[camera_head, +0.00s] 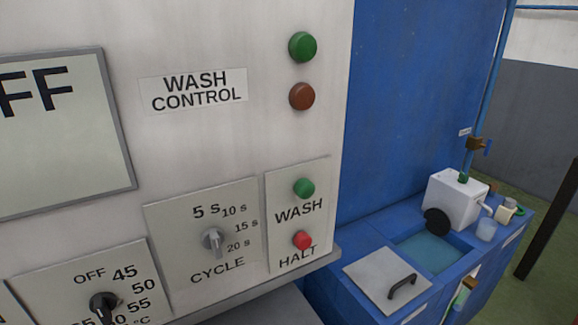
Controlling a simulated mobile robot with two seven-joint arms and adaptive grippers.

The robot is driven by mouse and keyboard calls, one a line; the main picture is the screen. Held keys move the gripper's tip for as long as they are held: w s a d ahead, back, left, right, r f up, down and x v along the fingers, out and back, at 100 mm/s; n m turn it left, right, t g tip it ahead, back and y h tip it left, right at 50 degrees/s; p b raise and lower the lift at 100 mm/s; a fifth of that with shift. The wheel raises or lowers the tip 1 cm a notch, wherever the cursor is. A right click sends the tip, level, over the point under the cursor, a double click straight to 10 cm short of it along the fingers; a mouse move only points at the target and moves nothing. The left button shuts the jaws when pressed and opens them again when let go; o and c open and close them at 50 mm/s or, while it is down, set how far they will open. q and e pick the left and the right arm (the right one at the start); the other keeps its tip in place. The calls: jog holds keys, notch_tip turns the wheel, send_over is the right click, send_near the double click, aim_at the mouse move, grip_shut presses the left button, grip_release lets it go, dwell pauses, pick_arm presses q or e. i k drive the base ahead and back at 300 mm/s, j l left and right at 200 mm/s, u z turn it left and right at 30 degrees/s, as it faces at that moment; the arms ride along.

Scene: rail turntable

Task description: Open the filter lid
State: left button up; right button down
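A light grey square lid (376,287) with a black bar handle (402,285) lies flat on the blue bench at the lower right. No label shows on it, so I cannot tell for sure that it is the filter lid. A white box (457,198) with a round black part (437,222) on its front left side stands farther back on the bench. Neither of my grippers is in view.
A large white panel with WASH CONTROL buttons (302,96), a cycle knob (213,240) and a temperature knob (104,306) fills the left. An open water basin (432,252) lies behind the lid. A dark post (549,222) stands right.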

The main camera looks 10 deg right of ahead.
aim_at(387, 280)
jog(key=k+l, duration=0.1)
jog(key=l, duration=0.3)
jog(key=k+l, duration=0.15)
jog(key=l, duration=0.2)
jog(key=k+l, duration=0.1)
jog(key=l, duration=0.3)
jog(key=k+l, duration=0.1)
jog(key=l, duration=0.3)
